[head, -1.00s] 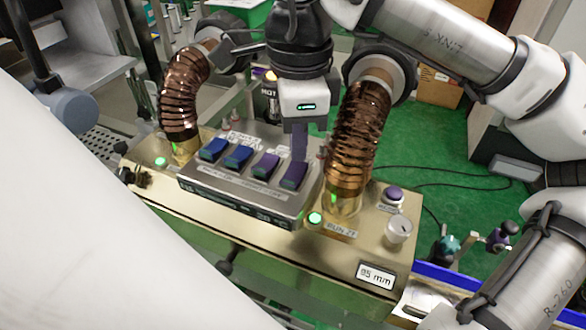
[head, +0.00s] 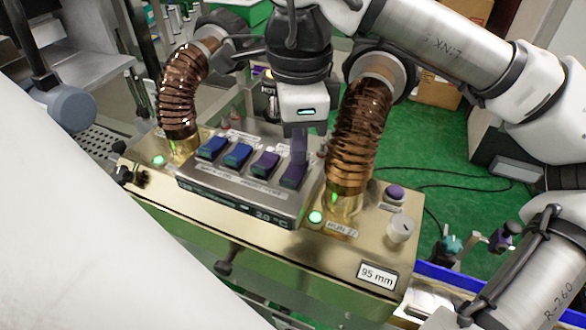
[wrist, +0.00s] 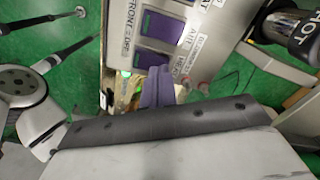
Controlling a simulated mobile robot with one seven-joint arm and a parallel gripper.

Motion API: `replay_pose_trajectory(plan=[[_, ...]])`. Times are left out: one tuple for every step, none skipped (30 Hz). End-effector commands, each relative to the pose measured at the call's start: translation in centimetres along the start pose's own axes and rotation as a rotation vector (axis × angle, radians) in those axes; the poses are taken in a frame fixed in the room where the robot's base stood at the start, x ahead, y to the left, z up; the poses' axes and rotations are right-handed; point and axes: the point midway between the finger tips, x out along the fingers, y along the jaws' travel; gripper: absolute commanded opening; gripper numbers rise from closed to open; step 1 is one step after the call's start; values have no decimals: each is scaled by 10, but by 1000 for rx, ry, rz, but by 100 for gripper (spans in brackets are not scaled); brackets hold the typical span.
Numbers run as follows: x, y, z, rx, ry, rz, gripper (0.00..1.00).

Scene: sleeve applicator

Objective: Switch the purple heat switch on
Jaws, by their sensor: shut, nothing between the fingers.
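A grey switch box (head: 240,196) carries a row of rocker switches, two blue on the left and two purple on the right. The rightmost purple switch (head: 293,176) is directly under my gripper (head: 299,158), whose fingers are closed together and empty. The fingertips are at or just above its back part; I cannot tell whether they touch. The other purple switch (head: 265,164) is just left. In the wrist view, my fingers (wrist: 157,84) overlap the lower edge of the nearer purple switch (wrist: 149,60); the other purple switch (wrist: 162,27) lies beyond it. Labels are only partly readable.
Ribbed copper-coloured hoses rise on the left (head: 180,95) and right (head: 356,130) of the switch box, the right one close to my gripper.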

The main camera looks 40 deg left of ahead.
Motion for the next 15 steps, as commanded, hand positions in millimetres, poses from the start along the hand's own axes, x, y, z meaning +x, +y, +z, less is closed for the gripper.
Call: replay_pose_trajectory(plan=[[2, 0, 0, 0, 0, 0, 0], [2, 0, 0, 0, 0, 0, 0], [3, 0, 0, 0, 0, 0, 0], [3, 0, 0, 0, 0, 0, 0], [4, 0, 0, 0, 0, 0, 0], [4, 0, 0, 0, 0, 0, 0], [4, 0, 0, 0, 0, 0, 0], [5, 0, 0, 0, 0, 0, 0], [6, 0, 0, 0, 0, 0, 0], [6, 0, 0, 0, 0, 0, 0], [6, 0, 0, 0, 0, 0, 0], [7, 0, 0, 0, 0, 0, 0], [8, 0, 0, 0, 0, 0, 0], [8, 0, 0, 0, 0, 0, 0], [8, 0, 0, 0, 0, 0, 0]])
